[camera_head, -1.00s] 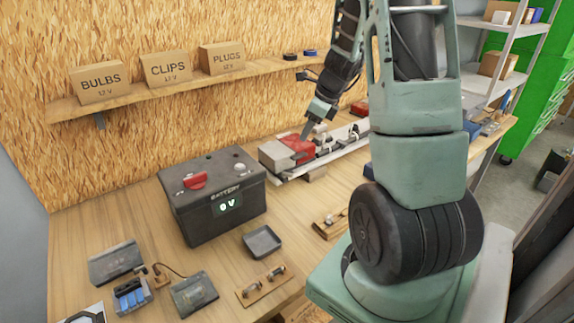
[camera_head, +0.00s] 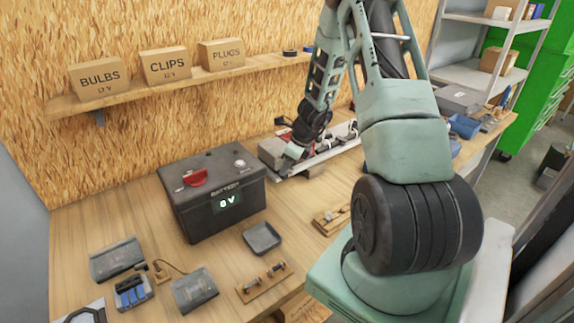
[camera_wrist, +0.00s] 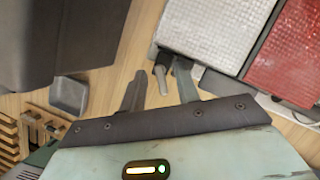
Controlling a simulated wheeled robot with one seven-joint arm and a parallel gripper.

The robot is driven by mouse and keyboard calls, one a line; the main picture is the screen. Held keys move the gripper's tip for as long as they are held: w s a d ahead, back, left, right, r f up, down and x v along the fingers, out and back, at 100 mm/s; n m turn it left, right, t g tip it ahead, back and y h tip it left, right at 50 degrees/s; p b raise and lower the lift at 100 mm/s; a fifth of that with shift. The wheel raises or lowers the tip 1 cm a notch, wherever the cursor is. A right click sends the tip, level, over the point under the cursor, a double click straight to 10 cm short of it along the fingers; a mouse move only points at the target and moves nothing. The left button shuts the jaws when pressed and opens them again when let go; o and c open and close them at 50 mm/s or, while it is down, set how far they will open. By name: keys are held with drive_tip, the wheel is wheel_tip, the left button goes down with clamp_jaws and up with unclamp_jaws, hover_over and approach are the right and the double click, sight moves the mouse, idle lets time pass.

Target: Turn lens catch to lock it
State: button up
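The lamp lies on the bench at the back, with a pale ribbed lens part (camera_wrist: 215,25) and a red lens part (camera_wrist: 290,60) in the wrist view. In the head view its pale end (camera_head: 271,152) shows just left of my gripper (camera_head: 290,155), and the arm hides most of the red part. A small grey lever, seemingly the lens catch (camera_wrist: 160,77), sticks out at the corner of the pale part. My gripper (camera_wrist: 159,69) is open, its two fingers apart on either side of this lever. The right finger is very close to it; I cannot tell whether they touch.
A black battery (camera_head: 212,195) with a 0 V display stands left of the lamp. A grey tray (camera_head: 262,238) and a wooden terminal board (camera_head: 264,284) lie in front. A shelf (camera_head: 140,92) with labelled boxes runs along the wall behind. Bare bench lies between battery and lamp.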

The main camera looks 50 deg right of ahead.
clamp_jaws()
drive_tip(key=shift+n, duration=0.4)
drive_tip(key=shift+w+n+g+y+p, duration=0.1)
drive_tip(key=shift+n+g+y+p, duration=0.2)
drive_tip(key=shift+n+p, duration=0.2)
drive_tip(key=n, duration=0.1)
drive_tip(key=n+y, duration=0.1)
drive_tip(key=n, duration=0.1)
drive_tip(key=shift+w+d+n+g, duration=0.1)
drive_tip(key=shift+d+n+g, duration=0.1)
drive_tip(key=shift+n+g, duration=0.15)
drive_tip(key=n, duration=0.2)
drive_tip(key=n+g, duration=0.1)
drive_tip(key=n+g+y, duration=0.1)
drive_tip(key=n, duration=0.1)
drive_tip(key=shift+w+d+n+b, duration=0.1)
drive_tip(key=shift+w+n+b, duration=0.15)
drive_tip(key=shift+n+b, duration=0.15)
